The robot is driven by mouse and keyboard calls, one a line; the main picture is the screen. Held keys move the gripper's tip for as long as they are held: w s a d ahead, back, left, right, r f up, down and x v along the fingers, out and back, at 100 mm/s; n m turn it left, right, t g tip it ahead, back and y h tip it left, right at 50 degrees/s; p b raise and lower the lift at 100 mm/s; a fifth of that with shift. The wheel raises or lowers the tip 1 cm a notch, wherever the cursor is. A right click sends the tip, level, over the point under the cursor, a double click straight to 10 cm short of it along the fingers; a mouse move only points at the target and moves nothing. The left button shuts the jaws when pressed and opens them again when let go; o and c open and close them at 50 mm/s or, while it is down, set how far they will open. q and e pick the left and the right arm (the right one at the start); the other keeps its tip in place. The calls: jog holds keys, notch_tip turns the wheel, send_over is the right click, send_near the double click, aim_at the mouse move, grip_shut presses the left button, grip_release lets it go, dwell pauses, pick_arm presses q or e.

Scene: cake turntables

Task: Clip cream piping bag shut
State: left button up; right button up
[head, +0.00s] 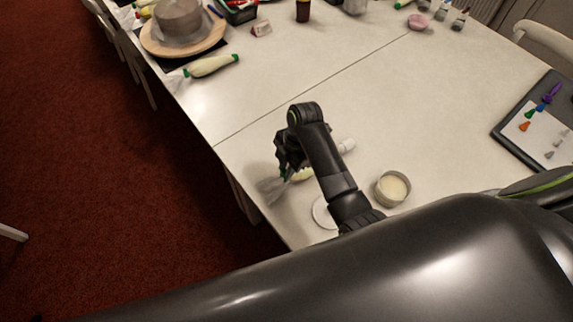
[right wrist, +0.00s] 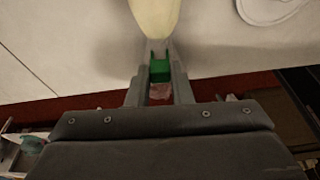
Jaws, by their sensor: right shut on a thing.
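The cream piping bag (head: 303,175) lies on the near part of the table, mostly hidden behind my right arm in the head view. Its clear, crumpled tail (head: 270,188) sticks out to the left near the table's edge. In the right wrist view the pale, filled bag (right wrist: 155,15) is at the top. A green clip (right wrist: 159,71) sits at the bag's neck, between the fingers of my right gripper (right wrist: 160,72). The right gripper (head: 287,172) is shut on this clip. The wrist view does not show whether the clip is fully closed. My left gripper is not in view.
A round tin of cream (head: 392,188) and a white disc (head: 325,213) stand close to my right arm. Another piping bag (head: 212,65) and a cake turntable (head: 182,45) are at the far left. A dark tray (head: 509,145) lies at right. The table's middle is clear.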

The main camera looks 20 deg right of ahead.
jog(key=shift+f+p, duration=0.1)
jog(key=shift+p, duration=0.25)
dwell(0.5)
jog(key=shift+f+b, duration=0.4)
jog(key=shift+f, duration=1)
dwell(1.1)
jog(key=o, duration=0.9)
jog(key=shift+r, duration=0.15)
notch_tip(320, 180, up, 6)
jog(key=p, duration=0.6)
jog(key=shift+p, duration=0.4)
